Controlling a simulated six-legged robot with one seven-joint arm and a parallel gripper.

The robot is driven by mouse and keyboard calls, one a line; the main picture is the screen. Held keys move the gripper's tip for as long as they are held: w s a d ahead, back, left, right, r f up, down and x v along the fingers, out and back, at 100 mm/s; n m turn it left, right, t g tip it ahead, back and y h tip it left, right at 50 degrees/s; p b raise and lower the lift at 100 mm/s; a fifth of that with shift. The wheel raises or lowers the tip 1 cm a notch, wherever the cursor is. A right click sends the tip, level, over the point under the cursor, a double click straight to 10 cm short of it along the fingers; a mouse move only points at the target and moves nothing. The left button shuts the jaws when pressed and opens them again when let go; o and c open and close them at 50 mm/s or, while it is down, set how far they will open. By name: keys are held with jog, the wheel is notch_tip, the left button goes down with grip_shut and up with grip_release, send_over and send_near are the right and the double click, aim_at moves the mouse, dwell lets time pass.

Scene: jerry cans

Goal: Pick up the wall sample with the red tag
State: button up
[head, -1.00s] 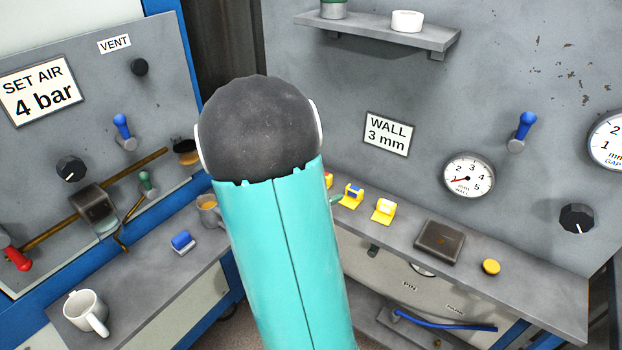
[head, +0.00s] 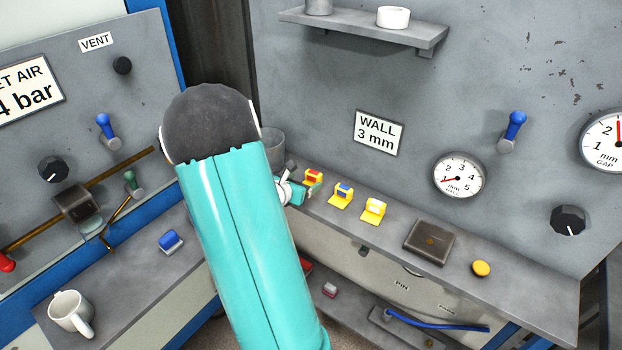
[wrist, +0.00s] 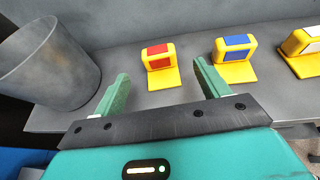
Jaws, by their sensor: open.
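The wall sample with the red tag (wrist: 160,65) is a yellow angled piece with a red patch on top. It stands on the grey shelf in the wrist view, ahead of and between my two green fingers. My gripper (wrist: 160,86) is open and empty, its fingertips just short of the sample. In the head view the red-tagged sample (head: 313,176) is the leftmost of three yellow pieces, with my gripper (head: 303,188) close beside it, partly hidden by my arm. To its right stand the blue-tagged sample (wrist: 235,55) and the white-tagged sample (wrist: 305,45).
A grey bucket-like container (wrist: 50,65) stands close left of my gripper. The shelf (head: 320,205) also carries a dark square plate (head: 430,241) and a yellow button (head: 481,269). The wall with the gauge (head: 459,175) rises behind.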

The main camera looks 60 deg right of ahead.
aim_at(311, 176)
jog(key=x, duration=0.8)
jog(key=shift+d+f, duration=0.2)
jog(key=shift+d, duration=0.1)
jog(key=c, duration=1)
jog(key=shift+c, duration=0.2)
jog(key=shift+r, duration=0.1)
